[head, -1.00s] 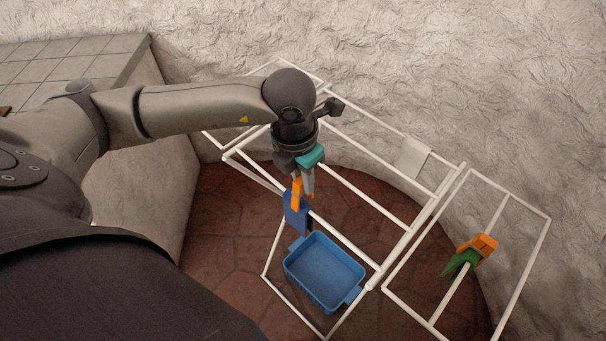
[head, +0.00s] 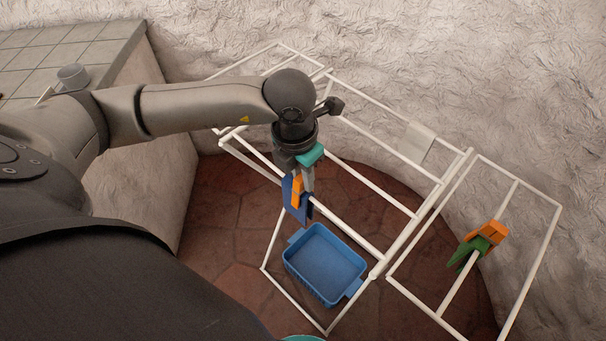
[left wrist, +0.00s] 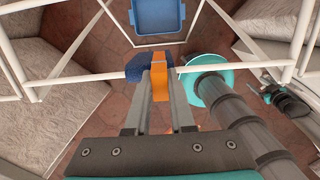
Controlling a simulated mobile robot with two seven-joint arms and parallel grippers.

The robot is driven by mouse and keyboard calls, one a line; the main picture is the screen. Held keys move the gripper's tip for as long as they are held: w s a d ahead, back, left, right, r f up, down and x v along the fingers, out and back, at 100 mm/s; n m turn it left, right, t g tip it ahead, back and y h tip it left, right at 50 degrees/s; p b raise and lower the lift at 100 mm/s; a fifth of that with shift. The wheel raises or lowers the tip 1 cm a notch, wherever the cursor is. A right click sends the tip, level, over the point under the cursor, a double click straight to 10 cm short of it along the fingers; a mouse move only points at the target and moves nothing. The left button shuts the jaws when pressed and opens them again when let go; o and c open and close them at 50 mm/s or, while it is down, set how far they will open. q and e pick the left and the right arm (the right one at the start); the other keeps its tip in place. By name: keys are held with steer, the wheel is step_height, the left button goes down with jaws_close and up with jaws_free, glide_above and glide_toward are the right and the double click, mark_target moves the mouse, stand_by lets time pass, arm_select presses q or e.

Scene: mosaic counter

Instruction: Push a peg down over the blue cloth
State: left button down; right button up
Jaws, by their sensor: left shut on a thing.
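My left gripper (head: 304,188) is shut on an orange peg (head: 297,190), which points down. The blue cloth (head: 288,188) hangs over a white rail of the drying rack, and the peg overlaps it in the head view. In the left wrist view the orange peg (left wrist: 160,78) stands between the finger ends, right beside the blue cloth (left wrist: 138,66) at the rail. I cannot tell how far the peg sits over the cloth. My right gripper (left wrist: 284,98) seems to show at the right of the left wrist view, its jaws unclear.
A blue basket (head: 325,264) stands below the rack (head: 372,185). A white cloth (head: 410,150) hangs at the back. A tiled counter (head: 90,50) is at the left.

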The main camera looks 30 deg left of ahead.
arm_select(q)
steer(key=c, duration=0.7)
jaws_free()
steer(key=r, duration=0.5)
steer(key=s+r+p, duration=0.1)
steer(key=r, duration=0.9)
steer(key=shift+s+a+r, duration=0.1)
steer(key=shift+s+a, duration=0.1)
steer(key=shift+s, duration=0.2)
